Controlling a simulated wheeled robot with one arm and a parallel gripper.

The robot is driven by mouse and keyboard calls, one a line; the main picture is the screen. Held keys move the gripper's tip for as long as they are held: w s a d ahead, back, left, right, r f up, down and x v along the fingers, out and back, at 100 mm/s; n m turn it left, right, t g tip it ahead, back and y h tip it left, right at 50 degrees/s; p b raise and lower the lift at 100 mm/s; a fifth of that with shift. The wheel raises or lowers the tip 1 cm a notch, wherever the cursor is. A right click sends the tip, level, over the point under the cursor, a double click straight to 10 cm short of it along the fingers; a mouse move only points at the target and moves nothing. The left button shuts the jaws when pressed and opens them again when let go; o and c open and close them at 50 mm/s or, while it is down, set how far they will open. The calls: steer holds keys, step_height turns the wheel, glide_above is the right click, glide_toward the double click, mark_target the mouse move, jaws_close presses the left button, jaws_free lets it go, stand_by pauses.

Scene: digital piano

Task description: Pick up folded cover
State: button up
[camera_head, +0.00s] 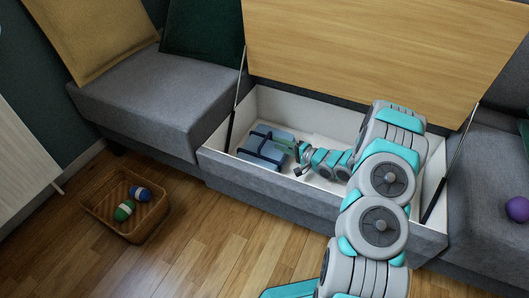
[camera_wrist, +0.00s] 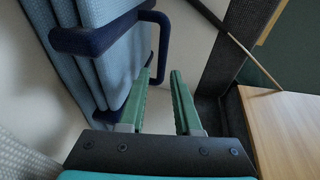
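The folded cover (camera_head: 259,150) is a light blue bundle with dark navy straps, lying at the left end of the open storage bench. In the wrist view, the folded cover (camera_wrist: 113,65) fills the upper left, and a dark navy loop handle (camera_wrist: 100,38) stands out from it. My gripper (camera_head: 294,150) reaches into the bench at the cover's right side.
The storage bench (camera_head: 265,187) has a raised wooden lid (camera_head: 370,45) with struts at both sides. A wicker basket (camera_head: 150,222) with rolled items stands on the floor at left. A purple ball (camera_head: 517,209) sits on the right seat.

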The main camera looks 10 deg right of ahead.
mark_target(266, 139)
steer(key=shift+s+a+b+x, duration=0.1)
steer(key=shift+b+x, duration=0.15)
steer(key=shift+x, duration=0.85)
steer(key=shift+s+a+b+x, duration=0.1)
steer(key=shift+a+b+x, duration=0.1)
steer(key=shift+x, duration=0.9)
steer(key=shift+s+a+b+x, duration=0.1)
steer(key=shift+b+x, duration=0.15)
steer(key=shift+x, duration=0.85)
jaws_close()
steer(key=shift+d, duration=0.1)
